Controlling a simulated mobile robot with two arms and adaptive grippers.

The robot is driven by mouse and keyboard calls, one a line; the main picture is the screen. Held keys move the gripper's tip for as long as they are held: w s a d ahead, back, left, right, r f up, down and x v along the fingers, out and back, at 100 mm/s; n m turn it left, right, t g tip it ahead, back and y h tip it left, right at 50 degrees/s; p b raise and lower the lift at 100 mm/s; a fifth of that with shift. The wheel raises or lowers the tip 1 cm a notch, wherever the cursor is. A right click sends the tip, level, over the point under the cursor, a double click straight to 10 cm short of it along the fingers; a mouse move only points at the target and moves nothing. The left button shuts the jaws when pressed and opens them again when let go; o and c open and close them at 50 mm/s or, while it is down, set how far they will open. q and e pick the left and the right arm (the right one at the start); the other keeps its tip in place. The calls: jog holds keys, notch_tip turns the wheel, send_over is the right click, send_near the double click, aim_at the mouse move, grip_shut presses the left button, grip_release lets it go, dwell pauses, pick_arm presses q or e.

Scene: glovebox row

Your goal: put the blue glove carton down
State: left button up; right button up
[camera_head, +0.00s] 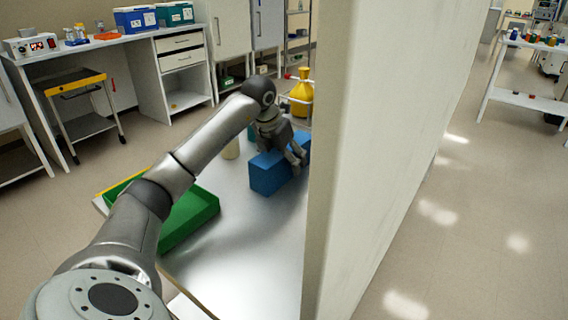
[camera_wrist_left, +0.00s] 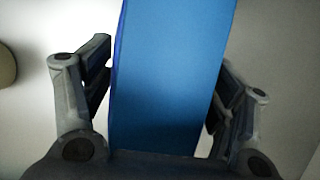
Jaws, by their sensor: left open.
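The blue glove carton (camera_head: 269,174) stands on the bright metal table top (camera_head: 243,225) in the head view, close to the pale wall panel that hides its right end. My left gripper (camera_head: 297,158) is at the carton, with its fingers reaching down by it. In the left wrist view the blue carton (camera_wrist_left: 170,75) runs between the two spread fingers of the left gripper (camera_wrist_left: 165,105). A narrow gap shows between the carton and each finger near the base, so the jaws are open around it. My right gripper is not in view.
A green tray (camera_head: 203,214) lies on the table left of the carton. A pale cylinder (camera_head: 231,149) and a yellow bottle (camera_head: 301,95) stand behind. The tall pale panel (camera_head: 395,130) blocks the right side. Bare table lies in front of the carton.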

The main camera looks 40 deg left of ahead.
pick_arm(q)
jog(key=shift+c, duration=0.3)
jog(key=c, duration=1.5)
jog(key=shift+r, duration=0.2)
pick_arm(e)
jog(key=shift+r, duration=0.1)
